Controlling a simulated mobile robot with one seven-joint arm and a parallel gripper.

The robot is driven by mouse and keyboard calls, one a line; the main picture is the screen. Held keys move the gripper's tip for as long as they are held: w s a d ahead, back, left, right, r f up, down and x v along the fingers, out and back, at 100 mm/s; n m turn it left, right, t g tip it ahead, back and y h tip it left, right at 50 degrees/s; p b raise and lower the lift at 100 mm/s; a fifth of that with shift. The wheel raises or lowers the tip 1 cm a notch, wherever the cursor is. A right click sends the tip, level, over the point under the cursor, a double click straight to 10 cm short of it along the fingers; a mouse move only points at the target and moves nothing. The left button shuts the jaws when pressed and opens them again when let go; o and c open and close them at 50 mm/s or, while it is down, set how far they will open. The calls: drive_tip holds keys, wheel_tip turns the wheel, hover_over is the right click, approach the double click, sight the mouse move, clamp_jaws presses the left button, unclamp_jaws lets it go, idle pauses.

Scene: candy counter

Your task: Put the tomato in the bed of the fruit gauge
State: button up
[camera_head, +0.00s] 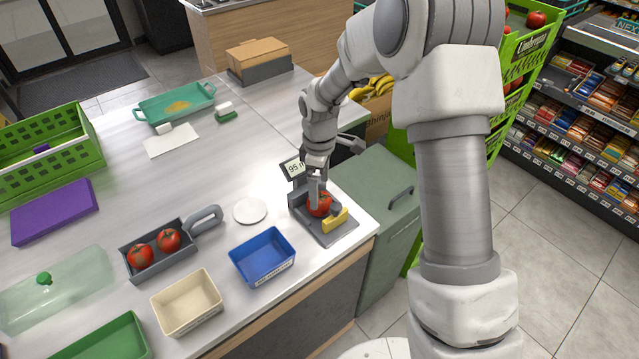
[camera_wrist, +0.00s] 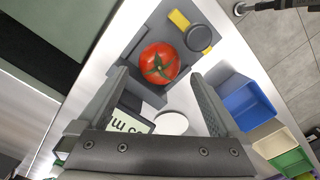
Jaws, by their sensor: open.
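A red tomato (camera_head: 319,205) with a green stem sits on the dark grey fruit gauge (camera_head: 330,236), near the counter's right edge. The gauge has a yellow part (camera_head: 335,221) and a small display reading about 95 (camera_head: 295,169). In the wrist view the tomato (camera_wrist: 160,63) rests in the gauge (camera_wrist: 150,95), beside the yellow slider (camera_wrist: 180,19) and its round dark end. My gripper (camera_wrist: 155,88) is open, its fingers apart on either side below the tomato in the picture. In the head view my gripper (camera_head: 316,192) is right at the tomato and partly covers it.
A grey tray (camera_head: 128,262) with a handle holds two more tomatoes. A blue bin (camera_head: 262,257), a cream bin (camera_head: 186,302) and a white disc (camera_head: 250,210) lie left of the gauge. A green lidded bin (camera_head: 375,190) stands off the counter's right edge.

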wheel_tip(320, 180, up, 17)
drive_tip(key=s+d+r+m+t, duration=0.3)
drive_tip(key=s+d+r+m, duration=0.35)
drive_tip(key=s+r, duration=0.4)
drive_tip(key=s+d+f+m+t, duration=0.1)
drive_tip(key=s+m, duration=0.2)
drive_tip(key=s, duration=0.4)
drive_tip(key=s+d+f+m+t, duration=0.1)
drive_tip(key=s+m, duration=0.3)
drive_tip(key=s, duration=0.4)
drive_tip(key=shift+d+f+t+p, duration=0.15)
drive_tip(key=shift+d+t+p, duration=0.15)
drive_tip(key=shift+d, duration=0.5)
